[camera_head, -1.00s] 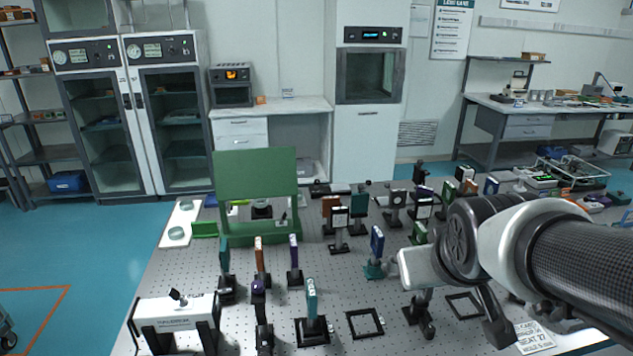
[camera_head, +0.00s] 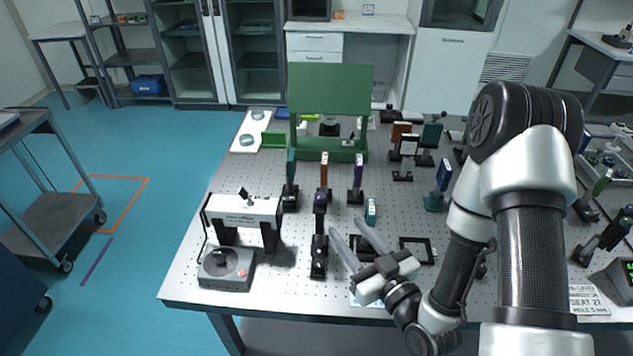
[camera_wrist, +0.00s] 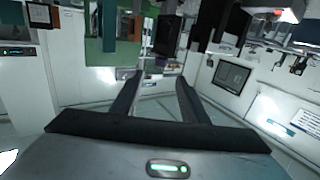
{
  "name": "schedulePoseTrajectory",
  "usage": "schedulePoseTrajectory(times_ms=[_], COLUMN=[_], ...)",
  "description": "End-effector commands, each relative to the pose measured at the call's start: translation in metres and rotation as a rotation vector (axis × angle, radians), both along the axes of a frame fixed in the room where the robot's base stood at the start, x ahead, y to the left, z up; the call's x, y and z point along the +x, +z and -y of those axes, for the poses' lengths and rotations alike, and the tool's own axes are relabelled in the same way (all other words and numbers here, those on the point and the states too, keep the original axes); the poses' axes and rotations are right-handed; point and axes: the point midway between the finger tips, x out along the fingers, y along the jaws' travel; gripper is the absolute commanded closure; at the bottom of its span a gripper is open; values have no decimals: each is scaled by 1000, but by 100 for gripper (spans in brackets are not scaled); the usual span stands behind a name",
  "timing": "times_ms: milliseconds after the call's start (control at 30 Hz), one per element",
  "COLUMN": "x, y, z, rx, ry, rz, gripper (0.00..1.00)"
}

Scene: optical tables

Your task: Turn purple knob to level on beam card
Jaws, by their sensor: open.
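A small purple knob-like part (camera_head: 320,198) sits on top of a dark post mount (camera_head: 319,245) near the front left of the optical table. I cannot tell for sure that it is the task's knob. My gripper (camera_head: 347,224) is open and empty, its fingers spread just right of this mount and apart from it. In the wrist view the open fingers (camera_wrist: 158,80) point towards a dark upright part (camera_wrist: 167,36); I cannot tell which part it is. A printed white card (camera_head: 588,299) lies at the table's front right, its text too small to read fully. I cannot make out a beam card.
A white bridge-shaped device (camera_head: 243,208) and a grey box with a black dial (camera_head: 226,266) stand at the front left. Several upright optics, including a purple-edged one (camera_head: 357,172), stand behind. A green panel (camera_head: 329,88) stands at the back. A black square frame (camera_head: 418,250) lies right of my gripper.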

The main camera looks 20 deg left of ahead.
Motion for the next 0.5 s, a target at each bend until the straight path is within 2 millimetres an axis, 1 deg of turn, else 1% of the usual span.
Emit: schedulePoseTrajectory(times_ms=[67, 167, 367, 500], x=[-5, -2, 17, 26], y=[-1, -1, -4, -7], z=[-1, -4, -23, -31], rx=[28, 38, 38, 36], ry=[0, 0, 0, 1], rz=[4, 12, 18, 19], gripper=[59, 59, 59, 59])
